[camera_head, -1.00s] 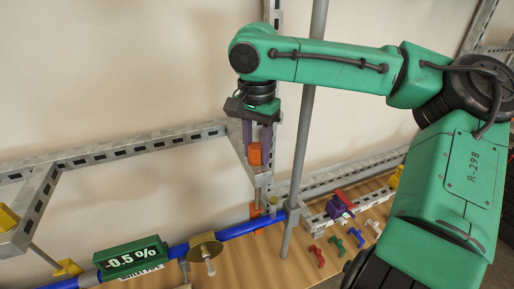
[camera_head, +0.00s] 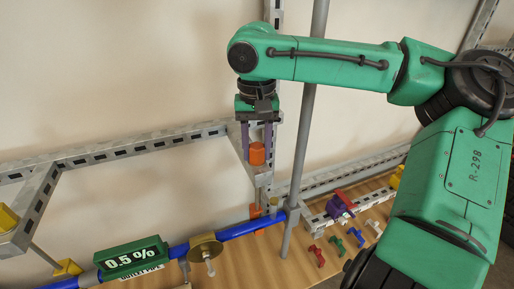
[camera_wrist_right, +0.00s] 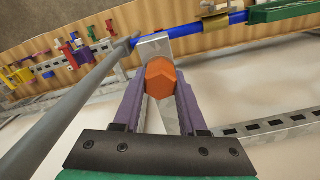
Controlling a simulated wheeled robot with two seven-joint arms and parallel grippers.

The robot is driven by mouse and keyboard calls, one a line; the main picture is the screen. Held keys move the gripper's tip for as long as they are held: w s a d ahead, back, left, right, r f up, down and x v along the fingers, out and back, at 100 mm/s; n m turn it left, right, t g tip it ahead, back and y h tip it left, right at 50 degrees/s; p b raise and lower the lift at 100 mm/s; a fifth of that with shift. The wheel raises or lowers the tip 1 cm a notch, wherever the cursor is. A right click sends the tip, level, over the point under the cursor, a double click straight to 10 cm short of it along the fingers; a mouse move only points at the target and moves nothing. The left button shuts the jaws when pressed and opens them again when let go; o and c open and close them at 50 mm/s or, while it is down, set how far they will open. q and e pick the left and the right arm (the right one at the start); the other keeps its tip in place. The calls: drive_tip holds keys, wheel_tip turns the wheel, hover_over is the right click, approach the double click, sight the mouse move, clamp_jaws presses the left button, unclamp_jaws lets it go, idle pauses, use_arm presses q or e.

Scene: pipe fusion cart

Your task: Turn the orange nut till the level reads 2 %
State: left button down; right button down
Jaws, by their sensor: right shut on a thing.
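The orange nut (camera_head: 257,154) sits on the grey metal bracket below my right gripper in the head view. It shows as an orange hexagon (camera_wrist_right: 160,78) in the right wrist view. My right gripper (camera_head: 257,150) points down, its purple fingers on either side of the nut and shut on it. The green level display (camera_head: 131,258) at lower left reads 0.5 %, above a label reading "OUTLET PIPE". The blue pipe (camera_head: 238,231) runs beside the display. My left gripper is out of view.
A grey upright pole (camera_head: 303,125) stands just right of my right gripper. Small red, green and grey parts (camera_head: 338,240) lie on the wooden surface. A brass-coloured clamp (camera_head: 206,247) sits on the blue pipe. Slotted metal rails (camera_head: 130,150) frame the left side.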

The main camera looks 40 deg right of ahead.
drive_tip(key=n, duration=0.4)
drive_tip(key=shift+w+r+n, duration=0.1)
drive_tip(key=shift+r+n, duration=0.15)
drive_tip(key=shift+n, duration=0.05)
drive_tip(key=n, duration=0.3)
drive_tip(key=shift+n, duration=0.3)
drive_tip(key=n, duration=0.4)
drive_tip(key=shift+a+n, duration=0.1)
drive_tip(key=shift+n, duration=0.2)
drive_tip(key=n, duration=0.4)
drive_tip(key=shift+c, duration=2.3)
unclamp_jaws()
drive_tip(key=shift+s, duration=0.2)
drive_tip(key=shift+f, duration=0.1)
